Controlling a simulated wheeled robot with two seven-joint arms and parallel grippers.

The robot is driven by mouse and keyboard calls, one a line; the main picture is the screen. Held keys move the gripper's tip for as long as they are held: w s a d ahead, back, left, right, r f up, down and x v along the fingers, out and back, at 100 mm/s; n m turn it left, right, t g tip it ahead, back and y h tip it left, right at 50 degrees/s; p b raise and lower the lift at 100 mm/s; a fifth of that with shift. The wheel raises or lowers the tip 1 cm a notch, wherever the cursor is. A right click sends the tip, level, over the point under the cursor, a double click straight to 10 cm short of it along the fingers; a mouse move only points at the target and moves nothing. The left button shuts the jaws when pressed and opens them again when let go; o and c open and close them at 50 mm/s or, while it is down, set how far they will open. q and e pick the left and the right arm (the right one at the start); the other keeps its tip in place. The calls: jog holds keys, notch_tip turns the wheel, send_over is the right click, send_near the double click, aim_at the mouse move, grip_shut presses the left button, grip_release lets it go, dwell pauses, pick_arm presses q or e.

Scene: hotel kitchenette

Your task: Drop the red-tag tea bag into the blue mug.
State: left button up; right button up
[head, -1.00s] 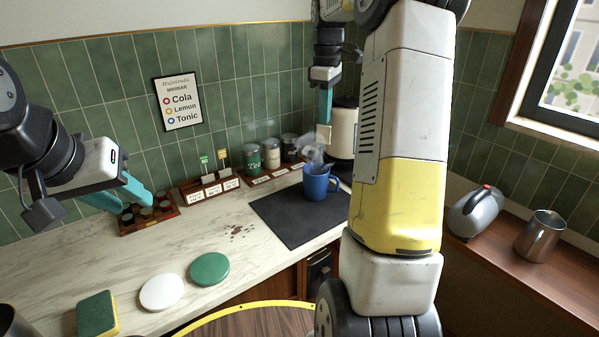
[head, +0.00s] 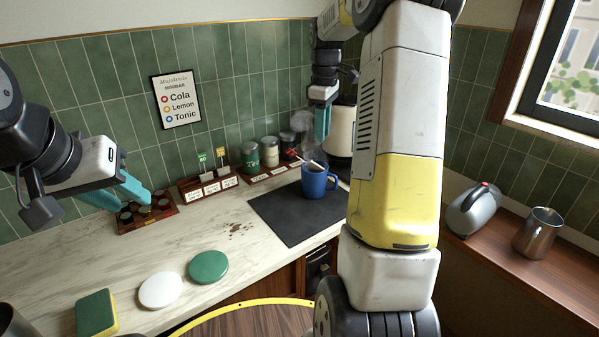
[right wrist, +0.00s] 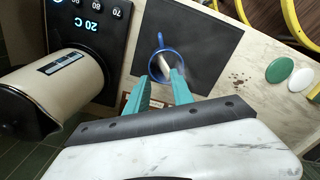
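The blue mug (head: 318,184) stands upright on the dark mat (head: 285,217), with steam above it. It also shows in the right wrist view (right wrist: 155,62). A pale tea bag (head: 314,163) is at the mug's mouth, tilted over the rim; a small red tag (head: 291,153) shows beside it. In the right wrist view the pale piece (right wrist: 164,64) lies across the mug opening; how deep it sits is unclear. My right gripper (head: 322,138) is above the mug, fingers apart and empty. My left gripper (head: 134,205) is open near the small rack of cups (head: 150,222).
A kettle (head: 341,130) stands behind the mug; it also shows in the right wrist view (right wrist: 50,88). Several canisters (head: 270,152) and a tea bag holder (head: 208,188) line the wall. A sponge (head: 96,312), white disc (head: 161,290) and green disc (head: 208,267) lie in front.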

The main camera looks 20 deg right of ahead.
notch_tip(320, 180, up, 8)
jog(key=f, duration=0.1)
jog(key=s+a+r+m+t, duration=0.4)
jog(key=s+a, duration=0.4)
jog(key=s, duration=0.4)
jog(key=s+a+f+m+t+y, duration=0.1)
jog(key=s+a+f+m, duration=0.1)
jog(key=s, duration=0.5)
jog(key=s+a+f+m+t+y, duration=0.1)
jog(key=s+a+f+m, duration=0.2)
jog(key=s, duration=0.4)
jog(key=shift+s+a+f, duration=0.2)
jog(key=shift+s+a, duration=0.1)
jog(key=shift+a, duration=0.5)
